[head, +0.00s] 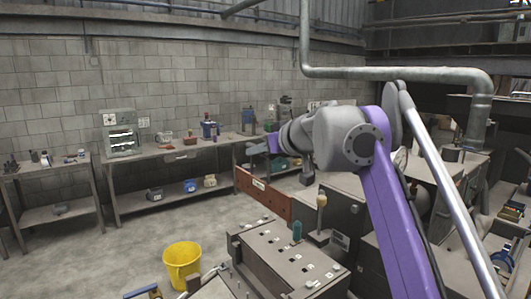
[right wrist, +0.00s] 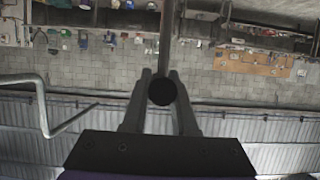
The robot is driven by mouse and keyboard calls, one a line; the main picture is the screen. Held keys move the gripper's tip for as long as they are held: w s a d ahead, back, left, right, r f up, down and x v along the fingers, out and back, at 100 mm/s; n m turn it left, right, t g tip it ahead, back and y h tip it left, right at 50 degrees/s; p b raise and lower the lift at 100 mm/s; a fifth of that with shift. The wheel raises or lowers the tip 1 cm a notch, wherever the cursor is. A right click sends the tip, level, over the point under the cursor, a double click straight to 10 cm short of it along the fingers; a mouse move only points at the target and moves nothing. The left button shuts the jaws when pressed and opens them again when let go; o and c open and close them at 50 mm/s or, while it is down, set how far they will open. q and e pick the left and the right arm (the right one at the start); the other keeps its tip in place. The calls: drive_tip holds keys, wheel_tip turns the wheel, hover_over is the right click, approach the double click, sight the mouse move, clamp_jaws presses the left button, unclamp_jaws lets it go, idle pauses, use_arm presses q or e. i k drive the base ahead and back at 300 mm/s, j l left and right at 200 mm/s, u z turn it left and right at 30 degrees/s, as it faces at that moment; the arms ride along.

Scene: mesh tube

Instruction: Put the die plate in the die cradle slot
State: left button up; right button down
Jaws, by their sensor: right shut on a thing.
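My right gripper (head: 265,146) reaches left from the purple arm, high over the machine area in the head view. In the right wrist view my right gripper (right wrist: 162,78) is shut on a dark, round-ended thing (right wrist: 161,93) with a grey bar running from it to the top of the picture. I cannot tell whether this is the die plate. A rust-red bar with a pale label (head: 263,193) lies below the gripper in the head view. I cannot make out the die cradle slot. My left gripper is not in view.
A grey machine (head: 285,262) with several knobs on top stands in front. A yellow bucket (head: 182,264) is on the floor to its left. Benches with tools (head: 180,150) line the block wall. A large bent pipe (head: 410,72) crosses behind my arm. Open floor lies at the left.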

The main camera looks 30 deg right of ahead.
sight(512, 253)
drive_tip(key=k+l, duration=0.1)
drive_tip(key=k, duration=0.65)
drive_tip(key=k+l, duration=0.1)
drive_tip(key=k, duration=0.65)
